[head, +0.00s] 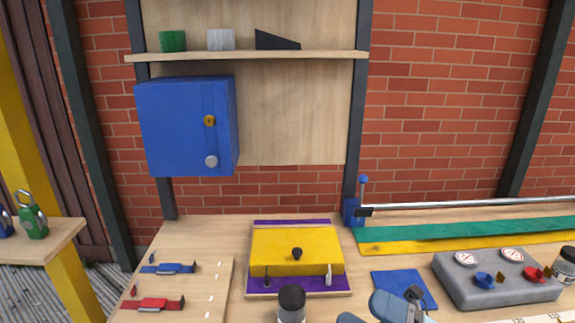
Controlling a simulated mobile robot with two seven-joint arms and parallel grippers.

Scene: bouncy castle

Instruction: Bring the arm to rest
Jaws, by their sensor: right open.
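My right gripper (398,306) shows at the bottom edge, right of centre, as rounded blue-grey parts with a small dark piece at the tip. It is open, and I see nothing held in it. It is in front of a blue square mat (388,281) and covers part of it. Most of my right arm is cut off by the bottom edge. My left gripper is not in view.
A dark-lidded jar (291,305) stands left of my gripper, before a yellow box (300,248). A grey control block (495,276) is to the right. A blue cabinet (187,126) hangs on the wall.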

